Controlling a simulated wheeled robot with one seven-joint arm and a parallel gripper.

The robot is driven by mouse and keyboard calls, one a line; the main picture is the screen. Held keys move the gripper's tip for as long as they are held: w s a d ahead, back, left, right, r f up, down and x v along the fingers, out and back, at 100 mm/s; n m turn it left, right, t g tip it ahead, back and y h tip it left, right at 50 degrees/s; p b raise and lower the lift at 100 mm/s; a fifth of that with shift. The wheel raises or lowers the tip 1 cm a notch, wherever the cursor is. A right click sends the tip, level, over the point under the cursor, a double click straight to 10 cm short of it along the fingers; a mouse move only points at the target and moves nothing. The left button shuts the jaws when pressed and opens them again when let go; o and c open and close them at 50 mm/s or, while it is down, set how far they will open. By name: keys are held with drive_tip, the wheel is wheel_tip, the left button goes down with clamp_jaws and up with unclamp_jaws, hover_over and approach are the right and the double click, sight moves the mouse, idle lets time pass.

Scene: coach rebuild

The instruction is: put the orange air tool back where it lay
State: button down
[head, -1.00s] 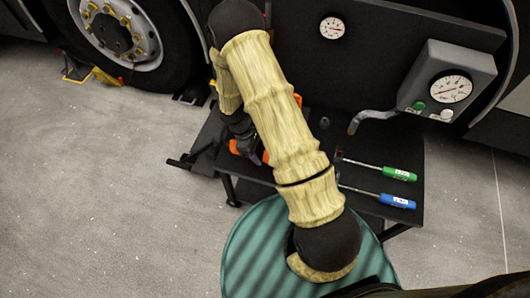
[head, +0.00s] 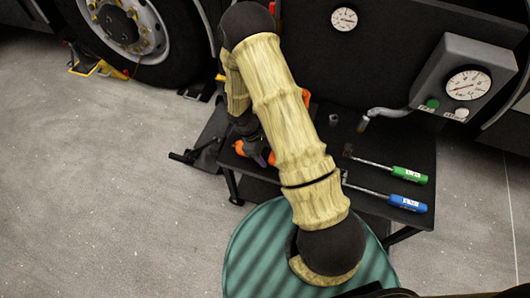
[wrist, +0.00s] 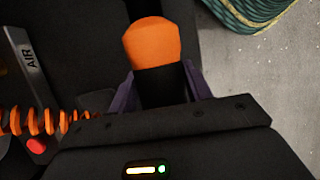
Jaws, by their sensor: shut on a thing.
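The orange air tool (head: 262,152) is at the left end of the dark bench, partly hidden by my arm in the head view. In the wrist view its rounded orange end (wrist: 152,44) sticks out ahead of the jaws, with a black section between them. My gripper (wrist: 160,88) is shut on that black section. In the head view my gripper (head: 245,128) is mostly hidden behind my arm. I cannot tell whether the tool touches the bench.
Green-handled (head: 409,174) and blue-handled (head: 407,203) tools lie on the bench (head: 395,150), right of my arm. A gauge box (head: 462,85) with a bent pipe stands behind. An orange coil (wrist: 40,121) and an AIR-marked bar (wrist: 28,62) are at the wrist view's left.

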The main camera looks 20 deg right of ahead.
drive_tip(key=shift+f+b, duration=0.35)
drive_tip(key=shift+f, duration=0.55)
idle(0.8)
drive_tip(key=c, duration=0.6)
unclamp_jaws()
drive_tip(key=shift+o, duration=0.2)
drive_tip(key=p+v, duration=0.3)
drive_tip(key=v, duration=1.4)
drive_tip(key=shift+r, duration=0.2)
drive_tip(key=shift+r, duration=0.1)
